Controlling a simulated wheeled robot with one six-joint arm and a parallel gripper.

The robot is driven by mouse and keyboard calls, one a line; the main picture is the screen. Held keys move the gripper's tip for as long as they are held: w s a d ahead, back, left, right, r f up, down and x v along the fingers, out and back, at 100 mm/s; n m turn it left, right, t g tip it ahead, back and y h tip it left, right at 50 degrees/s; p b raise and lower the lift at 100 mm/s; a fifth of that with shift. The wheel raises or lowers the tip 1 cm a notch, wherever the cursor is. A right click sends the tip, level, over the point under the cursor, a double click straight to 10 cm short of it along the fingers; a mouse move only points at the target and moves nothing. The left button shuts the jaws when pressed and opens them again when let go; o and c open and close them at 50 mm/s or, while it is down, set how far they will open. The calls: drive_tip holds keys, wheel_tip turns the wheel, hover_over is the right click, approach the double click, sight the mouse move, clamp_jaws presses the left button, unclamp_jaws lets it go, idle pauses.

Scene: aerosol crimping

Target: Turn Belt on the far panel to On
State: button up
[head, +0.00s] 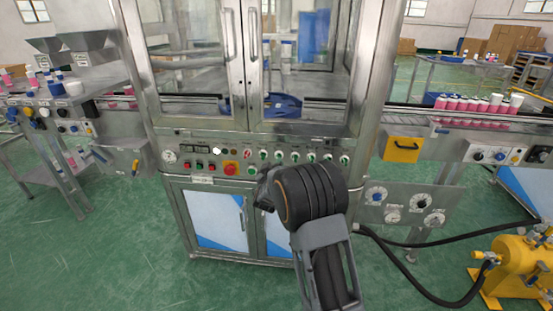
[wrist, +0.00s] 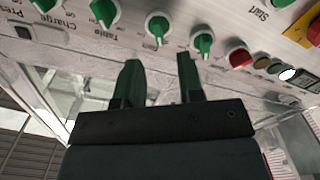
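The control panel (head: 215,165) runs along the front of the steel cabinet, with a row of green knobs (head: 280,156). In the wrist view the row shows close up, with labels "Charge" and "Table" readable. One green knob (wrist: 157,25) stands just beyond the gap between my fingertips; its small label is too blurred to read, so I cannot tell which knob is Belt. Another green knob (wrist: 203,42) is beside my right finger. My gripper (wrist: 158,62) is open and empty, apart from the knobs. In the head view my arm's end hides its fingers.
A red knob (wrist: 238,58) and a yellow plate with a red button (head: 230,169) are close by on the panel. Glass doors (head: 205,60) rise above it. Conveyors with pink bottles (head: 470,103) flank the cabinet. A yellow pump (head: 520,265) with black hoses stands at lower right.

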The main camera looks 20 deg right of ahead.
drive_tip(key=shift+x, duration=2.8)
clamp_jaws()
